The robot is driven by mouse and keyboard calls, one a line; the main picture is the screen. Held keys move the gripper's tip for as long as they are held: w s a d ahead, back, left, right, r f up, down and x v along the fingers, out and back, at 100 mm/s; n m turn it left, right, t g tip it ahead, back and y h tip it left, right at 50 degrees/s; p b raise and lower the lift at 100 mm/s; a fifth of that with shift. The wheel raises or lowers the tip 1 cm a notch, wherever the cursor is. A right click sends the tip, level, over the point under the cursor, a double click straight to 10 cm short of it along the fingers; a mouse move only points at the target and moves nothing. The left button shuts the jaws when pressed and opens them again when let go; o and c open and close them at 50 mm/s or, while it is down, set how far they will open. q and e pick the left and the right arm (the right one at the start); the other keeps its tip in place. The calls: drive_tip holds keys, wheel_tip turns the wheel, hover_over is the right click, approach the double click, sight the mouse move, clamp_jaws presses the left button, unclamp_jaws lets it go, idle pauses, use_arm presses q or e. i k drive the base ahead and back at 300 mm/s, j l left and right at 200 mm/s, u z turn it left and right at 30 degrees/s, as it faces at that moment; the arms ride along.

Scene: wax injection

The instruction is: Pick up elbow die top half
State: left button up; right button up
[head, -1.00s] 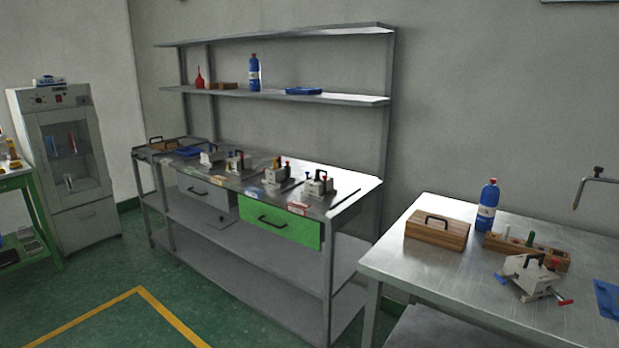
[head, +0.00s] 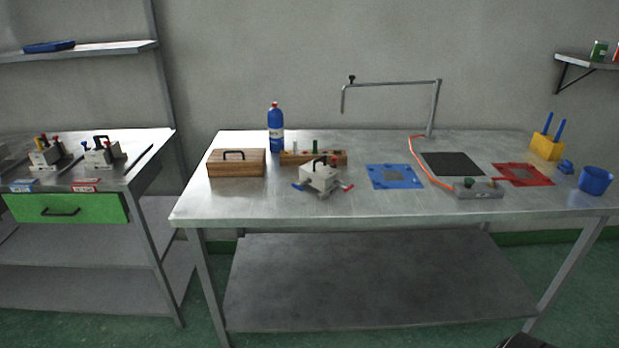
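A metal die (head: 320,178) with a black handle on top stands on the steel table (head: 240,202), left of its middle. Blue and red handles stick out at its sides. Its halves appear to be together; I cannot tell from here whether it is the elbow die. Two more dies, one with red and yellow knobs (head: 45,153) and one with a black handle (head: 102,153), stand on the left bench. Neither of my grippers can be made out in the head view.
A wooden box (head: 237,163), a blue bottle (head: 276,128) and a wooden block with pegs (head: 335,158) stand near the die. To its right lie a blue mat (head: 380,184), a black pad (head: 452,158), a red mat (head: 538,181) and a grey control box (head: 478,191). The table's front strip is clear.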

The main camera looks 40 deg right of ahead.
sight(322, 174)
drive_tip(key=l+z, duration=0.1)
drive_tip(key=z, duration=0.3)
drive_tip(key=l+z, duration=0.15)
drive_tip(key=z, duration=0.3)
drive_tip(key=i+z, duration=0.15)
drive_tip(key=z, duration=0.25)
